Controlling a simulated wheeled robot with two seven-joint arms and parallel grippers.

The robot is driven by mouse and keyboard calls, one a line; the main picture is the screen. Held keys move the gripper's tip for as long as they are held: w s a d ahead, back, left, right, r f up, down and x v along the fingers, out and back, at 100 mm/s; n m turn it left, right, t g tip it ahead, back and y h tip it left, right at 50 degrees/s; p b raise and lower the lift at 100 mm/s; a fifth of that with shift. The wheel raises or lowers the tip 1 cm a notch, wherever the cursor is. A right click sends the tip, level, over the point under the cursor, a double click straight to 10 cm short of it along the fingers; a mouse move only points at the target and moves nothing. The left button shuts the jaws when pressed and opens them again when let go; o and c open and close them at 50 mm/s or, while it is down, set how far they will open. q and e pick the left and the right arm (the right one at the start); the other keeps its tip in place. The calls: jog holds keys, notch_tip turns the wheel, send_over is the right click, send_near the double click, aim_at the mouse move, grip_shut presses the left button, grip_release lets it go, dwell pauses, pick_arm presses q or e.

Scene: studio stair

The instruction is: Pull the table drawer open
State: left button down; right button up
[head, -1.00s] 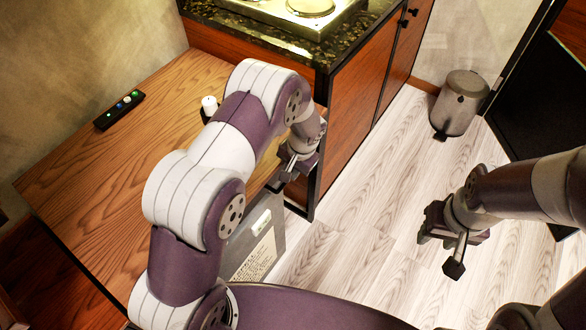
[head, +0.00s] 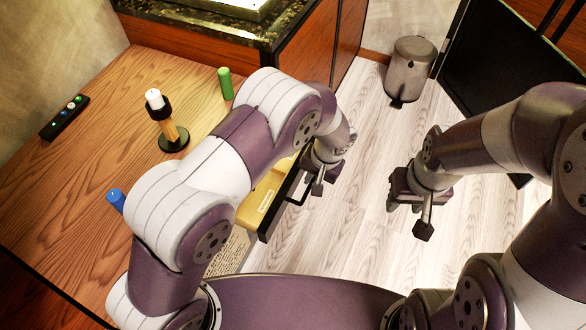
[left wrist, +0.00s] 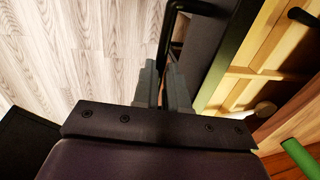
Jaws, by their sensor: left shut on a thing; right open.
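The table drawer stands partly out from the wooden table (head: 95,190). Its pale yellow interior (head: 262,192) shows in the head view between my left arm and the black front (head: 278,212). In the left wrist view the black drawer front (left wrist: 212,55) runs beside the compartmented interior (left wrist: 262,55). My left gripper (head: 316,178) is at the outer side of the front. In the left wrist view its fingers (left wrist: 167,80) are shut on the black bar handle (left wrist: 171,30); the grip is partly hidden. My right gripper (head: 404,203) is open and empty above the floor.
On the tabletop are a candle in a holder (head: 172,135), a green cylinder (head: 225,84), a blue cylinder (head: 116,199) and a black button strip (head: 65,117). A counter stands behind.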

pick_arm(q)
jog(key=shift+s+d, duration=0.25)
jog(key=shift+d, duration=0.5)
jog(key=shift+s+d, duration=0.25)
jog(key=shift+d, duration=0.45)
jog(key=c, duration=1.4)
grip_release()
jog(key=shift+c, duration=0.2)
jog(key=shift+r, duration=0.15)
notch_tip(320, 180, up, 12)
jog(key=d, duration=0.2)
jog(key=shift+s+d+p, duration=0.15)
jog(key=shift+s+p, duration=0.2)
jog(key=shift+s, duration=0.05)
jog(key=shift+r, duration=0.1)
